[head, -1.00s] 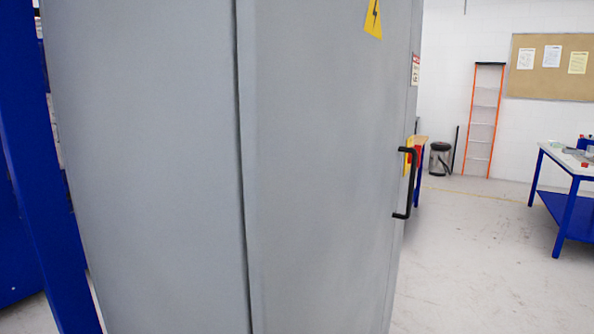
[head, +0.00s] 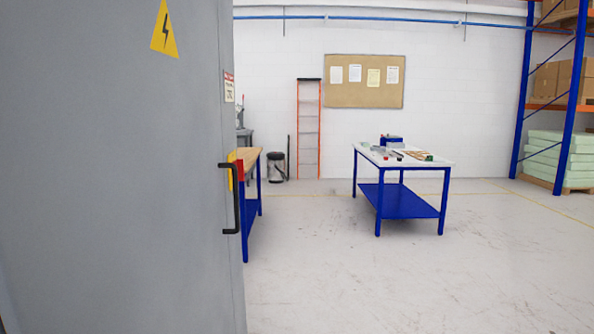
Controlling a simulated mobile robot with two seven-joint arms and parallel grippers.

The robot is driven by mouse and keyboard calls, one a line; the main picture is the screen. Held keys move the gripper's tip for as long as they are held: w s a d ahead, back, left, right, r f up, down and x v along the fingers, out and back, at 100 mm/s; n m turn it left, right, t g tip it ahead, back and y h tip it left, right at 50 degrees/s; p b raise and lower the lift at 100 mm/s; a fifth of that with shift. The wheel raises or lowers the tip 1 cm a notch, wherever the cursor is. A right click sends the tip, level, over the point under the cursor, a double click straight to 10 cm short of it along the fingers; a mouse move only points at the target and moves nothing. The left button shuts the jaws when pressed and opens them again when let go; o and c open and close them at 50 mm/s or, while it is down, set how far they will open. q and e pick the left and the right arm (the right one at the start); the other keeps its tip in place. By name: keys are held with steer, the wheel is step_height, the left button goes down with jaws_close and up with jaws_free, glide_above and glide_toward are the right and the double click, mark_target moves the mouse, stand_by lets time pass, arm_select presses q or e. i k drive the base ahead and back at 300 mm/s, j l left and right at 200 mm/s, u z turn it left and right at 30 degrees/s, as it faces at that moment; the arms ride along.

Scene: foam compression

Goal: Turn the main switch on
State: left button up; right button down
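A tall grey cabinet (head: 120,190) fills the left of the head view. Its door carries a black bar handle (head: 236,200) near the right edge. A yellow and red part (head: 238,170) shows right by the top of this handle, at the cabinet's edge. It looks like a main switch, but it is seen edge-on and partly covered by the handle, so its setting cannot be told. Neither of my grippers is in view.
Open floor (head: 400,280) lies right of the cabinet. A wood-topped bench (head: 250,158) stands behind its edge. A blue-legged table (head: 430,163) with small items is further right. A ladder (head: 308,130), a bin (head: 276,167) and a rack (head: 566,100) stand at the back.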

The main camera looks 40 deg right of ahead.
mark_target(239, 162)
steer(key=z, duration=1)
steer(key=k+l+u, duration=0.1)
steer(key=k, duration=0.45)
steer(key=i+l, duration=0.55)
steer(key=l, duration=0.15)
steer(key=i+l, duration=0.6)
steer(key=i+l+u, duration=0.25)
steer(key=i, duration=0.15)
steer(key=i+l+u, duration=0.3)
steer(key=i+j, duration=0.05)
steer(key=i, duration=0.05)
